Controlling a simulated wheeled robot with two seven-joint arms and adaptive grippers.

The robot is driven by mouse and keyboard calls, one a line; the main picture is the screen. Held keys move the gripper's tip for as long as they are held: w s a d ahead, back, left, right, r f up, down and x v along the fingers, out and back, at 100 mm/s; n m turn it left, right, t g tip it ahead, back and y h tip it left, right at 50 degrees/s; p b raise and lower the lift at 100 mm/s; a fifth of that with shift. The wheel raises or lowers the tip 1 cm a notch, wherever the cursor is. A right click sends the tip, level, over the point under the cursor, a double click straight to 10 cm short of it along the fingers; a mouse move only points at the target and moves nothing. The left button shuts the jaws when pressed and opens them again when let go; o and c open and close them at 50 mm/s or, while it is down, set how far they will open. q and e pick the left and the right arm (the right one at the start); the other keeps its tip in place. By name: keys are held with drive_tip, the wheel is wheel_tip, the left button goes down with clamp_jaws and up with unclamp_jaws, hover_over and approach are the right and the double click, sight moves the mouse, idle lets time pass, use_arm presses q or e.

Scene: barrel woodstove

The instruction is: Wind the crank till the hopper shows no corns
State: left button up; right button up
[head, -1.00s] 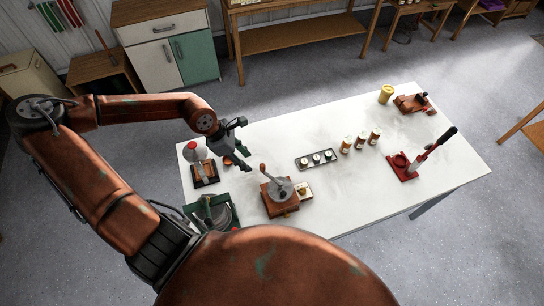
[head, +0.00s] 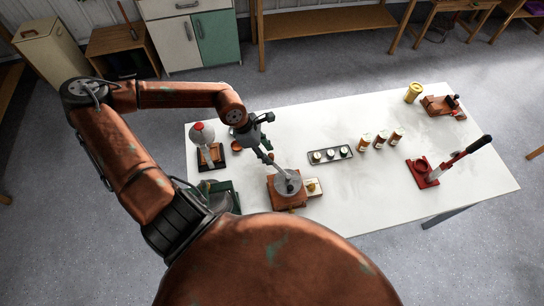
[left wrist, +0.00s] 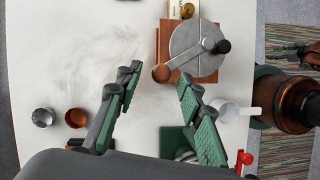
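The mill (head: 285,197) is a wooden box with a round grey metal top, near the table's front edge. It also shows in the left wrist view (left wrist: 165,45). Its crank (left wrist: 186,60) runs from the hub out to a wooden knob (left wrist: 161,73). My left gripper (head: 268,152) is just beyond the mill, near the knob. In the left wrist view my left gripper (left wrist: 157,82) is open, its green-padded fingers apart, with the knob between and just ahead of the tips. No corns can be made out in the hopper. My right gripper is not in view.
A small cream drawer (head: 313,187) juts from the mill's right side. A red lever press (head: 424,174) stands further right. A green device (head: 228,193) is close on the left.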

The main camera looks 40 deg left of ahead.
sight(279, 167)
use_arm(q)
drive_tip(key=shift+x, duration=1.5)
clamp_jaws()
